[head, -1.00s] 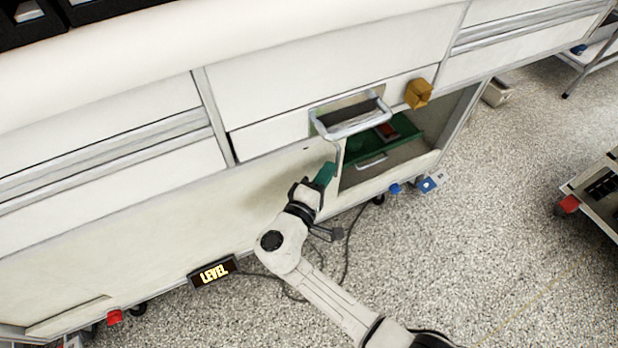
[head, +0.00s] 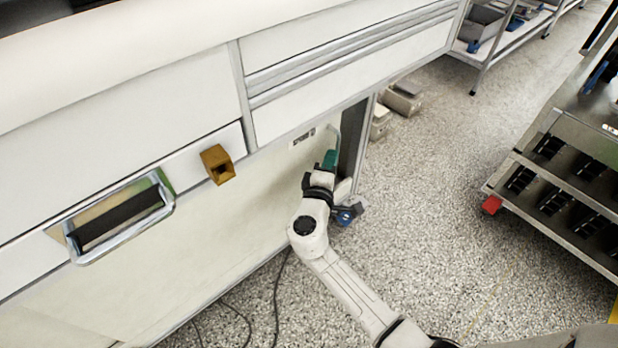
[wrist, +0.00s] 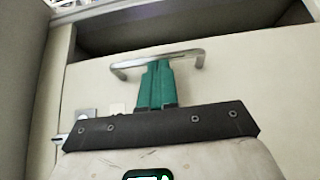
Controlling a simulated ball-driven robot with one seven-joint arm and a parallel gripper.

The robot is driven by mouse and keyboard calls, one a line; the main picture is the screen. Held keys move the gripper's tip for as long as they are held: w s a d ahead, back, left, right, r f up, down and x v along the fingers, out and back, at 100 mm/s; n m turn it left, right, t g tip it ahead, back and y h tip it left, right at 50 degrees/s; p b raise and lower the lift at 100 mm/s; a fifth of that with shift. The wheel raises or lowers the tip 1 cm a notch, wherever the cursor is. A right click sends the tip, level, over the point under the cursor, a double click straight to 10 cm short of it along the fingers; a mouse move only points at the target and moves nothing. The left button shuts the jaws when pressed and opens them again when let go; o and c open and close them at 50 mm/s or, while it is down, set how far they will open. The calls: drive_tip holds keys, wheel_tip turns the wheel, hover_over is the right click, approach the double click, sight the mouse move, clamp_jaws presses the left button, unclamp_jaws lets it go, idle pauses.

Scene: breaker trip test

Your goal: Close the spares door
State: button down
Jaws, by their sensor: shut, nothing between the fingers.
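The spares door, a pale sliding panel (head: 235,215) along the cabinet's lower front, covers nearly all of the opening. A narrow dark gap (head: 353,140) shows between its right edge and the cabinet's end post. My gripper (head: 330,158) is at the door's right end, its green fingers shut and empty. In the wrist view, the fingertips (wrist: 158,64) are at the middle of a metal bar handle (wrist: 187,56) on a pale panel. They overlap the bar; contact is unclear. A dark recess (wrist: 170,22) lies beyond the panel's edge.
Above the door, a drawer handle (head: 120,218) and an ochre block (head: 217,164) stick out from the cabinet front. A cart with a red corner (head: 491,205) stands at the right. Speckled floor (head: 430,190) is clear between them. Cables (head: 276,300) lie on the floor.

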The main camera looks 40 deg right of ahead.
drive_tip(key=d+b, duration=0.2)
drive_tip(key=d, duration=0.8)
drive_tip(key=shift+s, duration=0.4)
drive_tip(key=shift+r, duration=0.1)
